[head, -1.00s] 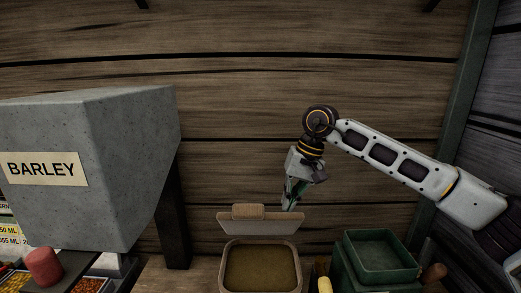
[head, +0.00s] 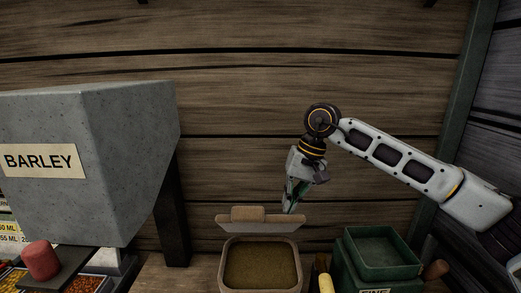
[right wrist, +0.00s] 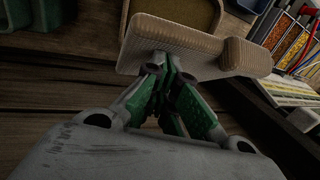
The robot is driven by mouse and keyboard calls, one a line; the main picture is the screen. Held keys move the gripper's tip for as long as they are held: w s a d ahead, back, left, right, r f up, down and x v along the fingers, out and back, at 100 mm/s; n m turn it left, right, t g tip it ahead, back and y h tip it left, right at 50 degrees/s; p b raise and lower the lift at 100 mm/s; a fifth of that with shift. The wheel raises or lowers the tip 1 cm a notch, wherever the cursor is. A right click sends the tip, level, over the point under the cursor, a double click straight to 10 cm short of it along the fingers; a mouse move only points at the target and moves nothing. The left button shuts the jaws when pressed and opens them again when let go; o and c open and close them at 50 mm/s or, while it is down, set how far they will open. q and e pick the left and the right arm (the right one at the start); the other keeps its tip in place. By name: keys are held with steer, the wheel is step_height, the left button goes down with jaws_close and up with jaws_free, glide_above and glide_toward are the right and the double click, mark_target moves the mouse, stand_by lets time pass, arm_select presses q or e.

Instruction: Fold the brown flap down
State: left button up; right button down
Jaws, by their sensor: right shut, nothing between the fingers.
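The brown flap (head: 236,224) is the raised lid at the back edge of a tan box (head: 229,262), with a tab on its top edge. The box is open and has a dull olive-brown inside. My right gripper (head: 287,209) is shut and empty, pointing down just behind the flap's right part. In the right wrist view, the flap (right wrist: 190,45) lies across the closed fingertips (right wrist: 165,66). They look to be against its back face, but contact is hard to confirm. My left gripper is not in view.
A grey hopper marked BARLEY (head: 125,150) stands at the left, with a red knob (head: 41,261) below it. Green bins (head: 382,252) stand right of the box, with a yellow handle (head: 325,283) between. The plank wall (head: 260,120) is close behind.

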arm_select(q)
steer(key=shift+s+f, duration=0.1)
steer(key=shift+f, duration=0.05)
arm_select(e)
steer(key=shift+s+f, duration=0.15)
arm_select(q)
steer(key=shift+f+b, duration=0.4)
steer(key=shift+b, duration=0.05)
arm_select(e)
steer(key=shift+s+f, duration=0.2)
steer(key=shift+s, duration=0.2)
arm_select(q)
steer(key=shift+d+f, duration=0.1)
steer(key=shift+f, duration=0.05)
arm_select(e)
steer(key=shift+s+f, duration=0.1)
steer(key=shift+s, duration=0.05)
